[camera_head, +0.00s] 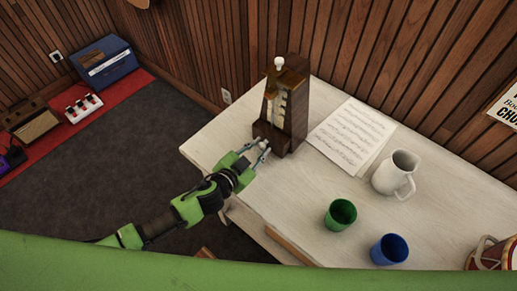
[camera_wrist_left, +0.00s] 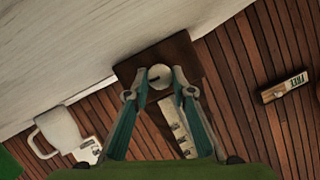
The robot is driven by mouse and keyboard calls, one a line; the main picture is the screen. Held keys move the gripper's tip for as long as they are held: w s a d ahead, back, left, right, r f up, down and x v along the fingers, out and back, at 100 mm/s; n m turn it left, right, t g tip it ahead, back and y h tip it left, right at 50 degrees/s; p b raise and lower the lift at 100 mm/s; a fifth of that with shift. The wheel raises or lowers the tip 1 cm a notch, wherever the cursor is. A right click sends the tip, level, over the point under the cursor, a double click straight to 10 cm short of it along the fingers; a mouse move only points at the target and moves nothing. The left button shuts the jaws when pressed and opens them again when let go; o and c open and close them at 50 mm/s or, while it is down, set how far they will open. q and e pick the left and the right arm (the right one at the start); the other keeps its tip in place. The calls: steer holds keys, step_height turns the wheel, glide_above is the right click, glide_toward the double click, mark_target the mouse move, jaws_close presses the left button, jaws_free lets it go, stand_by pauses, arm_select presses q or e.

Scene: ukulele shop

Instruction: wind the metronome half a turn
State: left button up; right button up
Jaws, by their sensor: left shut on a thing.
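A dark wooden metronome (camera_head: 294,130) stands upright at the back left of the pale table. A pale scale runs down its front, and a white knob (camera_head: 279,62) tops it. My left gripper (camera_head: 263,146) is low at the metronome's front. In the left wrist view, its fingertips (camera_wrist_left: 161,82) sit on either side of a round pale winding knob (camera_wrist_left: 158,73) with a dark slot, shut on it. The metronome's dark wood (camera_wrist_left: 185,60) shows behind. My right gripper is not in view.
Sheet music (camera_head: 352,134) lies right of the metronome. A white jug (camera_head: 395,174), a green cup (camera_head: 341,214) and a blue cup (camera_head: 389,249) stand farther right on the table (camera_head: 285,195). A wood-panelled wall (camera_head: 375,60) runs behind the table.

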arm_select(q)
steer(key=shift+d+f+m+t+y+b, duration=0.15)
steer(key=shift+m+t+y+b, duration=0.15)
steer(key=shift+m+t+b, duration=0.35)
steer(key=shift+m, duration=0.25)
steer(key=o, duration=1.1)
steer(key=v, duration=1)
steer(key=shift+s, duration=0.25)
steer(key=shift+s+a+r, duration=0.4)
steer(key=shift+s+r, duration=0.1)
steer(key=shift+s, duration=0.15)
